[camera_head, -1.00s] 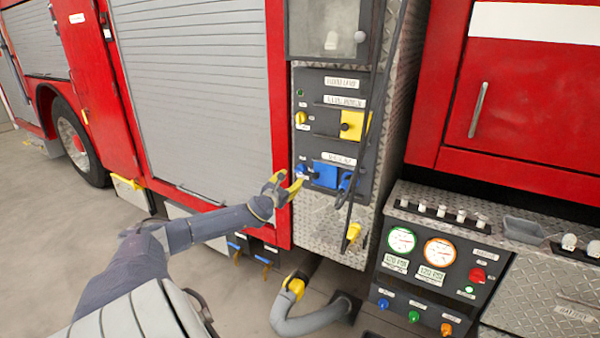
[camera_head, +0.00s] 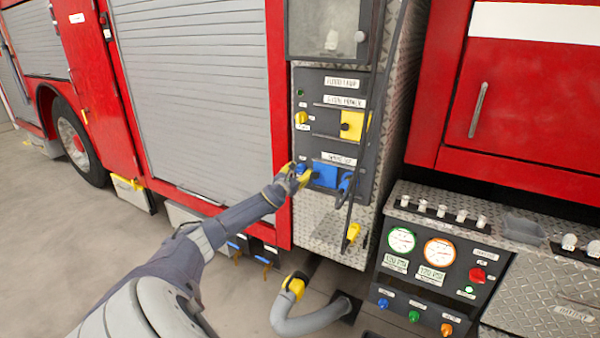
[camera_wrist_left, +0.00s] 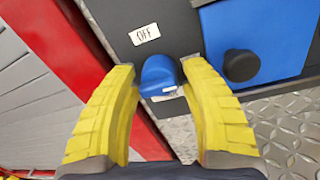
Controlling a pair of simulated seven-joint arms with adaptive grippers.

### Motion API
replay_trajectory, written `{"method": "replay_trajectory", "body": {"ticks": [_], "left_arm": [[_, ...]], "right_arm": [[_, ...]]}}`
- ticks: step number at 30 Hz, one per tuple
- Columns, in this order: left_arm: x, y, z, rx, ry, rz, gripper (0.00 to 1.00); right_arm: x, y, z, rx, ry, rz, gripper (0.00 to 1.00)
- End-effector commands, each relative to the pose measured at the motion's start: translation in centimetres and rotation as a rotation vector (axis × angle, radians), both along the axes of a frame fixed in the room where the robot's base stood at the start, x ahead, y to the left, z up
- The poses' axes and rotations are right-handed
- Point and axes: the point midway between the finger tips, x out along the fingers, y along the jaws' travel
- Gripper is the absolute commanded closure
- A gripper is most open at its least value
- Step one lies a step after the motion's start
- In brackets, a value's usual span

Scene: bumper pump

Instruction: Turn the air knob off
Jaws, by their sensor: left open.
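The blue air knob (camera_wrist_left: 160,77) sits on the dark panel. A white label reading OFF (camera_wrist_left: 145,34) is above it to the left in the left wrist view, and another label below it is mostly covered. My left gripper (camera_wrist_left: 162,82) is open, with one yellow finger on each side of the knob; I cannot tell whether either touches it. In the head view the left gripper (camera_head: 296,172) is at the panel's lower left and the knob (camera_head: 301,167) is partly hidden behind it. My right gripper is not in view.
A blue cover (camera_head: 325,174) with a black knob (camera_wrist_left: 241,65) is just right of the air knob. A yellow knob (camera_head: 301,118) and yellow cover (camera_head: 352,125) are higher up. A dark cable (camera_head: 362,130) hangs over the panel's right side. A gauge panel (camera_head: 425,275) stands lower right.

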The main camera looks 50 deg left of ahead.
Motion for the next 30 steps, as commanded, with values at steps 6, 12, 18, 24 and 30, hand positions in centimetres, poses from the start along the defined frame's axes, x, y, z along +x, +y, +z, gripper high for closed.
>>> {"method": "replay_trajectory", "body": {"ticks": [6, 12, 18, 24, 30], "left_arm": [[0.27, 0.09, -0.04, 0.0, 0.001, 0.0, 0.55], [0.27, 0.09, -0.04, 0.0, 0.001, 0.0, 0.55], [0.27, 0.09, -0.04, 0.0, 0.001, 0.0, 0.72], [0.26, 0.08, -0.05, 0.0, 0.001, 0.0, 0.95], [0.27, 0.06, -0.1, -0.001, 0.002, 0.0, 1.0]], "right_arm": [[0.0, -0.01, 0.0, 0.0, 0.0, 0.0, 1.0], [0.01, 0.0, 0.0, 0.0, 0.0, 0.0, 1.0], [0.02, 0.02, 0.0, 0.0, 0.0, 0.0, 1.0], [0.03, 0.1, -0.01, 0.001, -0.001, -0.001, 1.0], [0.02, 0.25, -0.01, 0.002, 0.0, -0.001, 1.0]]}}
